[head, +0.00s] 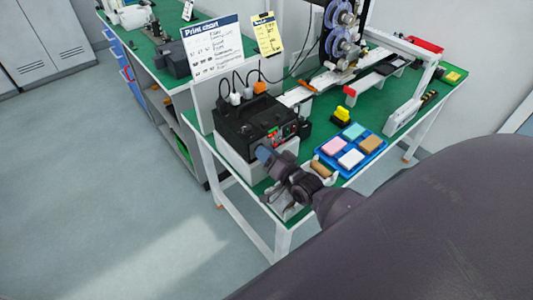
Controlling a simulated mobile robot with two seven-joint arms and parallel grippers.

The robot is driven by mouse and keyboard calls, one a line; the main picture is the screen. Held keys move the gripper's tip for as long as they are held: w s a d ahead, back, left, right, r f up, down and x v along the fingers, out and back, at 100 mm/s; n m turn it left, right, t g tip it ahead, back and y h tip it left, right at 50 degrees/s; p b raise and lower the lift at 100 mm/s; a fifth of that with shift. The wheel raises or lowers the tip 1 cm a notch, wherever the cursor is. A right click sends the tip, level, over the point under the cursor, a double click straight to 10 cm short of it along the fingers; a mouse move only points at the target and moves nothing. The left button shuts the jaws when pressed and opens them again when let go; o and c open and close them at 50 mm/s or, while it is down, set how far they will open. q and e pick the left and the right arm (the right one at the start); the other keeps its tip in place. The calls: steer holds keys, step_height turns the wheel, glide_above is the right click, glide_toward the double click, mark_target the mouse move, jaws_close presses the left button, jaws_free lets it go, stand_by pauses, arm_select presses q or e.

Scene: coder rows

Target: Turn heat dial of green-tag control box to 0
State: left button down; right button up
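A black control box (241,113) sits on a white base at the near left corner of the green-topped bench. Its front has small green and red marks (277,134), too small to read. I cannot make out the heat dial or its setting; part of the front is behind my arm. My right gripper (264,155) is at the end of the dark arm coming from the lower right. It is close to the lower front of the box; I cannot tell whether it touches. Its fingers are too small to read. My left gripper is not in view.
A blue tray (343,174) with several coloured blocks lies right of the box. A yellow object (341,116) stands behind the tray. Plugs and cables (248,91) rise behind the box, near a printed chart (212,47). The floor at left is clear.

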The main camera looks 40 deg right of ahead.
steer(key=o, duration=0.4)
steer(key=s, duration=0.3)
steer(key=s+d, duration=0.1)
steer(key=s, duration=0.3)
steer(key=s+b, duration=0.1)
steer(key=s, duration=0.2)
steer(key=shift+s+d+f, duration=0.15)
steer(key=shift+s, duration=0.25)
